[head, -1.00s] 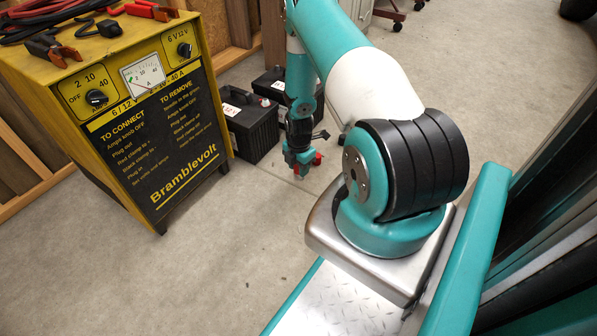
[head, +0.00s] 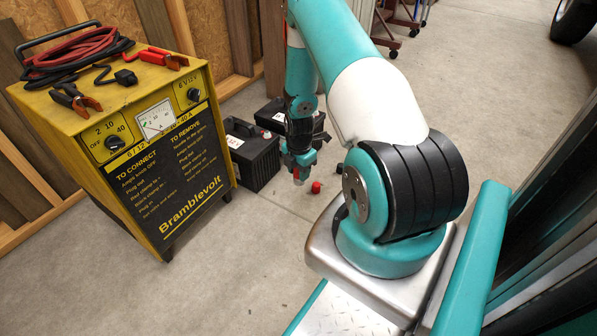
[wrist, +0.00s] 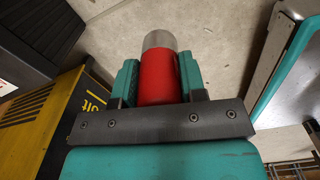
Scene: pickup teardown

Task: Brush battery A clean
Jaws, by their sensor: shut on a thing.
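My gripper (head: 301,166) is shut on a red cylinder with a grey metal end, which looks like a brush tool (wrist: 158,78). Both fingers press its sides in the wrist view, and the metal end points away from my gripper. In the head view the held tool (head: 300,176) hangs below my gripper, above the concrete floor. Two black batteries stand to the left of my gripper. The front battery (head: 257,165) is beside the charger, and the rear battery (head: 270,117) is partly hidden by my arm. I cannot tell which is battery A.
A yellow charger (head: 95,150) with cables and clamps on top stands at left. Open floor lies in front of the batteries and at the upper right.

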